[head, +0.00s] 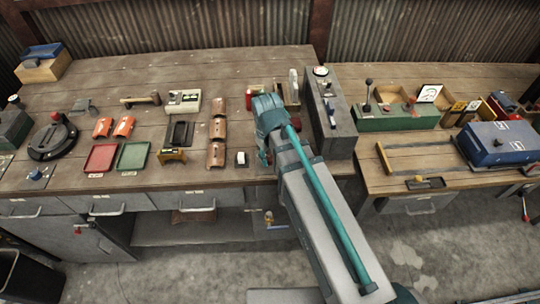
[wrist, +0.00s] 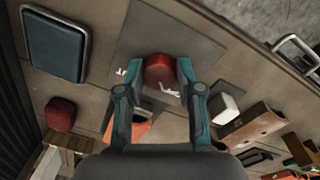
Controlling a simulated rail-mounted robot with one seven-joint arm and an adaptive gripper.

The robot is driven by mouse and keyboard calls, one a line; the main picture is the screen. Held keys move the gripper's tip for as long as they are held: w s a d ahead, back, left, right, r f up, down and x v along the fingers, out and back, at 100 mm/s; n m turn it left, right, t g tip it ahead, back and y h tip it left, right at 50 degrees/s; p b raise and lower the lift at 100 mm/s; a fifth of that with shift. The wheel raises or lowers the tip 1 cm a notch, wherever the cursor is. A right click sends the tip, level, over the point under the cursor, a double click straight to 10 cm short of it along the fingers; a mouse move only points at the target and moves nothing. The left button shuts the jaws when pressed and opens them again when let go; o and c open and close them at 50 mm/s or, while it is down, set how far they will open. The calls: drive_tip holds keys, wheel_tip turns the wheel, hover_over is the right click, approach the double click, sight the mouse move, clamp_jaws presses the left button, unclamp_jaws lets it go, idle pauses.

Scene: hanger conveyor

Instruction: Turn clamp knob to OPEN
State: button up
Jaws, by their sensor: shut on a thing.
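A round red knob (wrist: 160,71) stands on a flat grey plate (wrist: 203,52) in the wrist view. Small white lettering shows beside it on the plate, too small to read for certain. My gripper (wrist: 159,80) has one teal finger on each side of the knob and is shut on it. In the head view my gripper (head: 264,157) is low over the front part of the left bench, and my arm hides the knob and plate there. I cannot tell which setting the knob points to.
A white block (wrist: 225,107) and a copper half-pipe (wrist: 252,125) lie close to my right finger. A dark blue pad (wrist: 56,43) and a dark red object (wrist: 61,114) are to the left. A tall grey box (head: 330,115) stands right of my gripper.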

sight(269, 159)
drive_tip(key=shift+n, duration=0.6)
drive_tip(key=o, duration=1.2)
drive_tip(key=shift+c, duration=0.2)
drive_tip(key=shift+r, duration=0.15)
wheel_tip(269, 159, up, 12)
drive_tip(key=shift+s+a, duration=0.15)
drive_tip(key=shift+a, duration=0.05)
